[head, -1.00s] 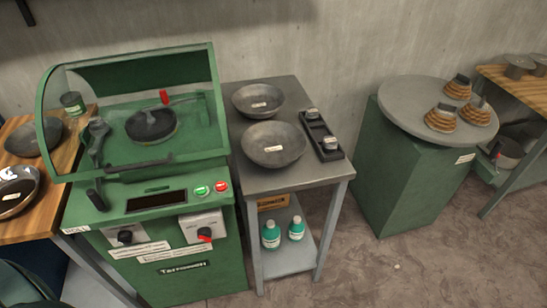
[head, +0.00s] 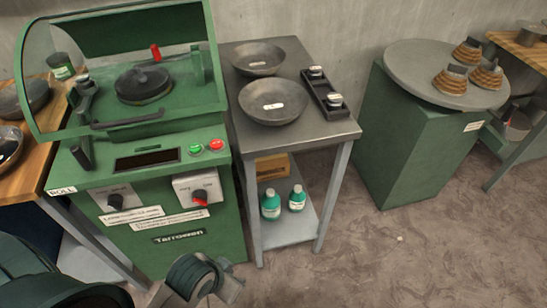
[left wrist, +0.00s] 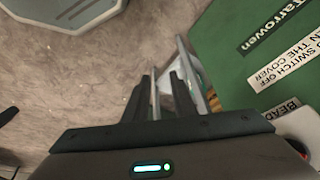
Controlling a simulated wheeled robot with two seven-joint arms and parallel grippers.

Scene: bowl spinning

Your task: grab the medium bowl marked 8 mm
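Two grey metal bowls with small white labels stand on the metal side table (head: 325,129). The front bowl (head: 262,112) is the larger-looking one; the other bowl (head: 257,66) is behind it. The label print is too small to read, so I cannot tell which is marked 8 mm. My left gripper (left wrist: 161,76) shows two dark, separated fingers with nothing held between them in the left wrist view. In the head view my left wrist is low at the bottom, in front of the green machine and well below the bowls. My right gripper is not in view.
A green machine (head: 150,241) with a raised clear cover stands left of the side table. A black tray (head: 325,93) lies right of the bowls.

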